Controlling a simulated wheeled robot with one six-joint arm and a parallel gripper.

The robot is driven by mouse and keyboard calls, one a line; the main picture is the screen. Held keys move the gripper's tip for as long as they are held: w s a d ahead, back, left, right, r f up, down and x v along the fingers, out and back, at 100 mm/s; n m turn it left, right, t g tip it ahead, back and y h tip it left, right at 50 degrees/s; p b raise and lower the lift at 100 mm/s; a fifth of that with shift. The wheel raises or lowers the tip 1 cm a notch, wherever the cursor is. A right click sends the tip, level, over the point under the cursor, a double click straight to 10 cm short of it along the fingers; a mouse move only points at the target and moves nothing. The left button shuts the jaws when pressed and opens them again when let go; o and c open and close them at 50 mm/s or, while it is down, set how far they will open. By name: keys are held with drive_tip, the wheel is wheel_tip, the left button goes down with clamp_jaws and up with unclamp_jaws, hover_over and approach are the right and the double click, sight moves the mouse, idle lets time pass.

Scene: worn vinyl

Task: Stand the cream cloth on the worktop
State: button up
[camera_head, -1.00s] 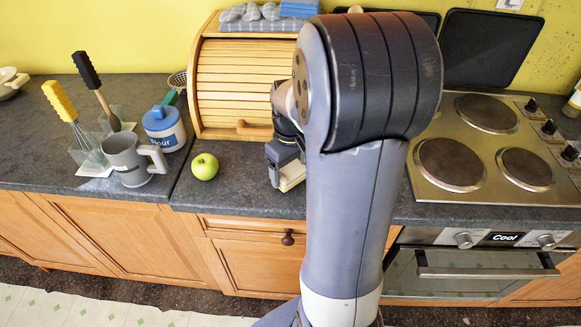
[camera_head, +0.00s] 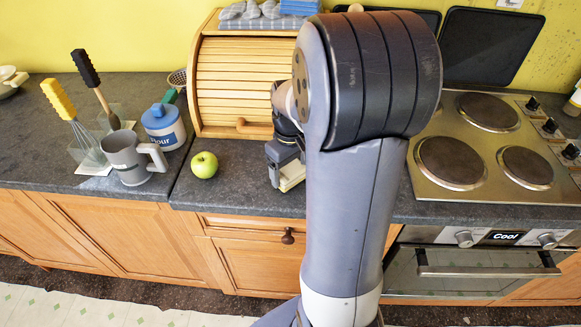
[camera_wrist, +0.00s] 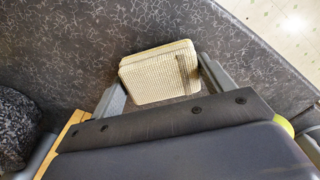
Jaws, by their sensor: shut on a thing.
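The cream cloth (camera_wrist: 155,76) is a folded, ribbed, block-like bundle with a darker band near its right end. It sits between the two fingers of my gripper (camera_wrist: 162,88) in the wrist view, over the grey speckled worktop (camera_wrist: 80,50). In the head view my gripper (camera_head: 284,168) is low over the worktop, right of the apple and in front of the bread bin. Only a cream edge of the cloth (camera_head: 291,178) shows there, beside my arm. My gripper is shut on the cloth. I cannot tell whether the cloth's underside touches the worktop.
A green apple (camera_head: 204,165) lies just left of my gripper. A roll-top bread bin (camera_head: 245,85) stands behind it. A flour canister (camera_head: 163,128), a grey jug (camera_head: 128,160) and utensils are further left. A hob (camera_head: 500,150) is at right. My arm hides the worktop between.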

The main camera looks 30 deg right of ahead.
drive_tip(key=shift+f, duration=0.35)
idle(0.3)
drive_tip(key=o, duration=1.2)
drive_tip(key=shift+o, duration=0.2)
drive_tip(key=shift+r, duration=0.2)
drive_tip(key=shift+r+p, duration=3.2)
drive_tip(key=shift+r, duration=0.7)
wheel_tip(320, 180, up, 11)
drive_tip(key=shift+f+b, duration=0.15)
drive_tip(key=shift+b, duration=0.2)
